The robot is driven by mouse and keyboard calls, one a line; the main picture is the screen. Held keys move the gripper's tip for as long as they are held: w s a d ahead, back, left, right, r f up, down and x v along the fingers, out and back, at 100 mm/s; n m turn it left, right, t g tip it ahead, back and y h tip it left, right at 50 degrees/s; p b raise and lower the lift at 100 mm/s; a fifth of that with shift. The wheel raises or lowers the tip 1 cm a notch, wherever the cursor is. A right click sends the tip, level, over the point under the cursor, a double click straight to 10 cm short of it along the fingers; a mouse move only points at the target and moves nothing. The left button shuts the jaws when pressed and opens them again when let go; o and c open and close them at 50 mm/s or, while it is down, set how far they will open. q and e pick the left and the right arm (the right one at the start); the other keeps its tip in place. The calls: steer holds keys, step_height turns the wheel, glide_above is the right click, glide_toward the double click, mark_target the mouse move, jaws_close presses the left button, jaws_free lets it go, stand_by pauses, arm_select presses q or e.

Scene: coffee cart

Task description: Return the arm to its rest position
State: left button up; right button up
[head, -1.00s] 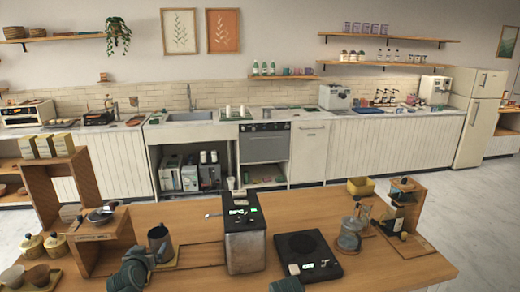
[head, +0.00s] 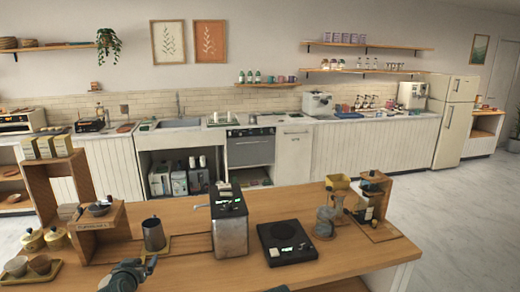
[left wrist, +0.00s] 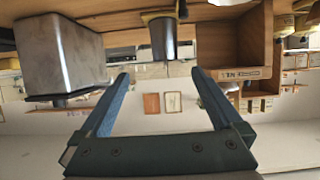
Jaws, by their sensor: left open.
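My left gripper (head: 128,276) is low at the front edge of the wooden counter in the head view, just below a dark metal pitcher (head: 153,235). In the left wrist view my left gripper (left wrist: 161,78) shows two blue fingers spread apart with nothing between them. The pitcher (left wrist: 163,38) shows upside down in that view, beyond the fingertips and apart from them. My right gripper is not clearly visible; only a dark sliver shows at the bottom edge of the head view.
A metal box-shaped machine (head: 229,228), a black scale (head: 287,242), a glass brewer (head: 325,222) and a wooden stand (head: 372,212) are on the counter (head: 190,267). A wooden shelf unit (head: 97,232) stands left of the pitcher. The counter's front strip is mostly clear.

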arm_select(q)
steer(key=s+d+f+m+g+h, duration=0.25)
steer(key=d+f, duration=0.25)
steer(key=d, duration=0.5)
steer(key=s+d+f+m+g+h, duration=0.15)
steer(key=d+f+g, duration=0.25)
steer(key=d, duration=0.5)
steer(key=s+d+f+m+g+y, duration=0.1)
steer(key=s+d+f+g, duration=0.1)
steer(key=s+d, duration=0.4)
steer(key=s+d+f+m+g+y, duration=0.1)
steer(key=s+d+g, duration=0.4)
steer(key=s, duration=0.5)
steer(key=shift+d+f+y, duration=0.3)
steer(key=shift+d+f, duration=0.15)
steer(key=shift+f, duration=0.25)
